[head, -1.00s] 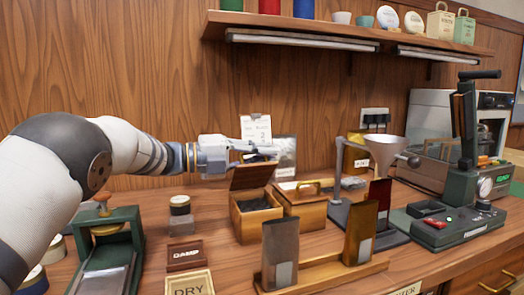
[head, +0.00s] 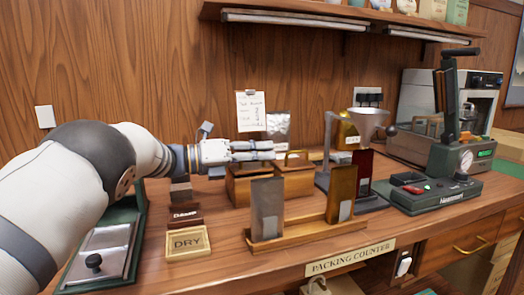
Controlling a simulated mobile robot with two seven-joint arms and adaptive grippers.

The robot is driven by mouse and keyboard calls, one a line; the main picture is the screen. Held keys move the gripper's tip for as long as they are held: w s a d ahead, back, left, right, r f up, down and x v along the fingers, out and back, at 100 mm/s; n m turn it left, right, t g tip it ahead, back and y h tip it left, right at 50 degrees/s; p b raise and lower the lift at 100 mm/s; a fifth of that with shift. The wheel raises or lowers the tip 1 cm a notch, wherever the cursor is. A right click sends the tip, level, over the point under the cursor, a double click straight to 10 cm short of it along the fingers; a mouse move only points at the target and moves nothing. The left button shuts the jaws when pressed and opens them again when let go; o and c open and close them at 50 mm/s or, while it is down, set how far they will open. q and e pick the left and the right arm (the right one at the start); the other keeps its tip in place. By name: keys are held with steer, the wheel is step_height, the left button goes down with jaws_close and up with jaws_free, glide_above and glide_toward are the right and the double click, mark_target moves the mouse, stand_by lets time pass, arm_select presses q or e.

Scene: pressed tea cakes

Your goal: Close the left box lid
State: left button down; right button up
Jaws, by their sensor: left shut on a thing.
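The left box (head: 240,190) is a small wooden box on the counter. Its lid (head: 245,170) now lies low over the box top, roughly flat. The fingers partly cover it, so I cannot tell if it is fully seated. My left gripper (head: 268,149) reaches in from the left just above the box, its fingers level, together and on the lid. A second wooden box (head: 298,180) with a brass handle stands right beside it, to the right. My right gripper is not in view.
A wooden stand with a grey pouch (head: 267,208) and a brown pouch (head: 341,194) is in front of the boxes. A funnel stand (head: 366,122) and a green sealing machine (head: 437,192) are to the right. DRY (head: 188,243) and DAMP signs lie front left.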

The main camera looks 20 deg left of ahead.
arm_select(q)
steer(key=shift+s+d+f, duration=0.2)
steer(key=shift+d+f, duration=0.1)
steer(key=shift+f, duration=0.2)
steer(key=shift+f+g, duration=0.1)
steer(key=shift+g, duration=0.2)
steer(key=c, duration=1.8)
jaws_free()
steer(key=shift+s, duration=0.15)
steer(key=shift+o, duration=0.2)
steer(key=shift+r, duration=0.25)
step_height(320, 180, up, 10)
